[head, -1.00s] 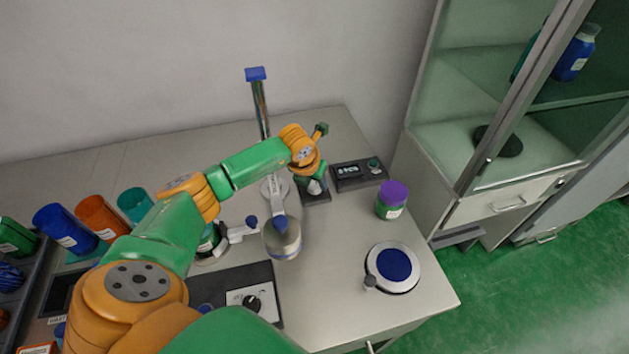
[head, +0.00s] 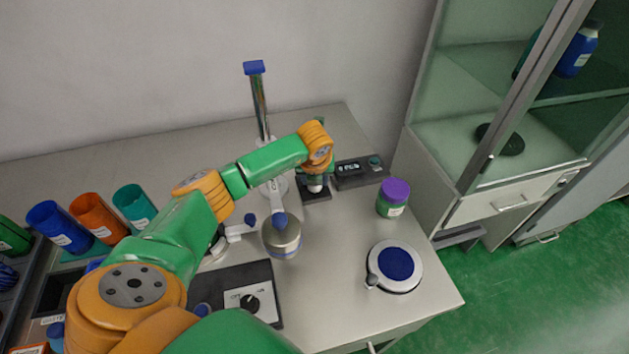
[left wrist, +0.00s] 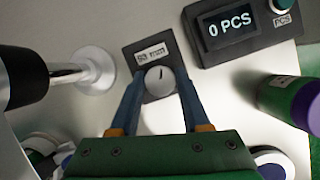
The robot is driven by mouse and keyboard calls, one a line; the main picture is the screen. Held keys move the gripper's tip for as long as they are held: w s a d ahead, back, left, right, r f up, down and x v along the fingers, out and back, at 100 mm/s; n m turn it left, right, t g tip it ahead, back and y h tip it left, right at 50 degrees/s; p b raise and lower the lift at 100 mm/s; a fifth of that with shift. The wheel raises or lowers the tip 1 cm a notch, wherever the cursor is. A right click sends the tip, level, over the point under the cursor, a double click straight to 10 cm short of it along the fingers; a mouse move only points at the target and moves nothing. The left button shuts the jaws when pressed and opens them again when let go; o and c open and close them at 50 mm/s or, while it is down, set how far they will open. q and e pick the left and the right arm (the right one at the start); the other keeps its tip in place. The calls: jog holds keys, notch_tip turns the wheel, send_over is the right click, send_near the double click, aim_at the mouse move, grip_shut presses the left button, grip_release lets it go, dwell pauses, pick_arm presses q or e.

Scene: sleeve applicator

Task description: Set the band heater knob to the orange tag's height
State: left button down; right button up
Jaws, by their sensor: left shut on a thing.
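A round pale knob (left wrist: 160,80) with a dark pointer line sits on a small dark plate (left wrist: 135,52) with a white label whose text is too blurred to read. My left gripper (left wrist: 161,77) points down over it, with its blue fingers shut on the knob's two sides. In the head view, my left gripper (head: 316,180) is over the same dark plate (head: 318,196), beside the post stand. Another black knob (head: 250,302) sits on a white panel marked OFF at the front. I cannot make out an orange tag. My right gripper is not in view.
A counter (left wrist: 230,25) reading 0 PCS stands close to the plate. A purple-lidded green jar (head: 392,198) is to the right. A chrome post (head: 260,105) and a metal cup (head: 282,238) stand to the left. A blue-topped round device (head: 395,264) is at the front right.

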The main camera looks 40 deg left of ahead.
pick_arm(q)
jog(key=shift+n+y+b, duration=0.3)
jog(key=shift+n+b, duration=0.05)
jog(key=shift+n, duration=0.45)
jog(key=shift+c, duration=1.9)
grip_release()
jog(key=b+v, duration=0.1)
jog(key=v, duration=0.6)
jog(key=shift+r, duration=0.1)
